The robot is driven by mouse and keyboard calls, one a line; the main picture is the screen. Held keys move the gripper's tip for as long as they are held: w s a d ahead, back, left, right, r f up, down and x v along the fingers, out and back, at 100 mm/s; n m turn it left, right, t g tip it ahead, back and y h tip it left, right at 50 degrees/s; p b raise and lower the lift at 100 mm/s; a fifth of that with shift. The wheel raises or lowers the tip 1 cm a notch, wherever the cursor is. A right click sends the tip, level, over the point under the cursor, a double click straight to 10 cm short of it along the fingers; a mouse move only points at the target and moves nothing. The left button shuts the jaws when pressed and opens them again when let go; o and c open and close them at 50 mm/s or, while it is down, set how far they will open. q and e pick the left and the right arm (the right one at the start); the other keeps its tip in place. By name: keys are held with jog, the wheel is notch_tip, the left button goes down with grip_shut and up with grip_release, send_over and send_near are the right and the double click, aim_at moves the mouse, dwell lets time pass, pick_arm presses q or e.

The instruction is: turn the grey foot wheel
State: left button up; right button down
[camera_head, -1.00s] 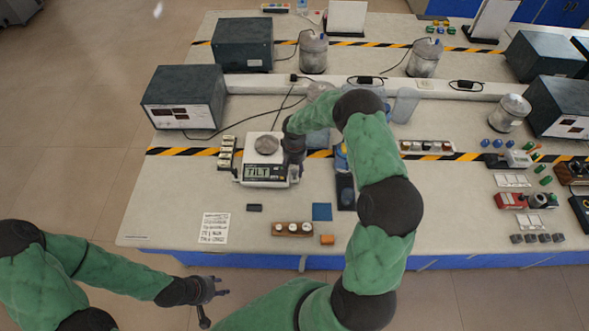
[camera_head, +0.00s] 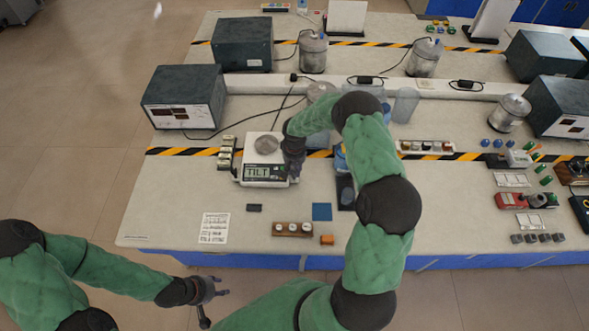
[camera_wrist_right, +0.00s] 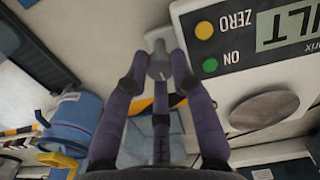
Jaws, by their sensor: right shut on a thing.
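A white balance (camera_head: 240,172) stands on the bench with a round grey pan (camera_head: 267,144) and a display reading TILT (camera_head: 257,172). My right gripper (camera_head: 292,176) is at the balance's right front corner. In the right wrist view my right gripper (camera_wrist_right: 160,75) is shut on the small grey foot wheel (camera_wrist_right: 159,60), beside the balance body (camera_wrist_right: 225,85). The fingers partly cover the wheel, and in the head view it is hidden. My left gripper (camera_head: 214,305) is open and empty, in front of the bench's edge.
A wooden block with white-topped weights (camera_head: 292,229), an orange block (camera_head: 327,240), a blue square (camera_head: 322,211) and a printed sheet (camera_head: 214,228) lie in front of the balance. A small rack (camera_head: 226,152) is close on its left. Blue-lidded containers stand behind my right arm.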

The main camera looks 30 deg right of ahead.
jog(key=shift+f+n+b, duration=0.1)
jog(key=shift+n+b, duration=0.45)
jog(key=shift+n, duration=0.55)
jog(key=n+b, duration=0.1)
jog(key=n, duration=0.1)
jog(key=shift+n, duration=0.4)
jog(key=n, duration=0.3)
jog(key=shift+n+b, duration=0.4)
jog(key=shift+n, duration=1.3)
jog(key=c, duration=1.1)
grip_release()
jog(key=shift+o, duration=0.2)
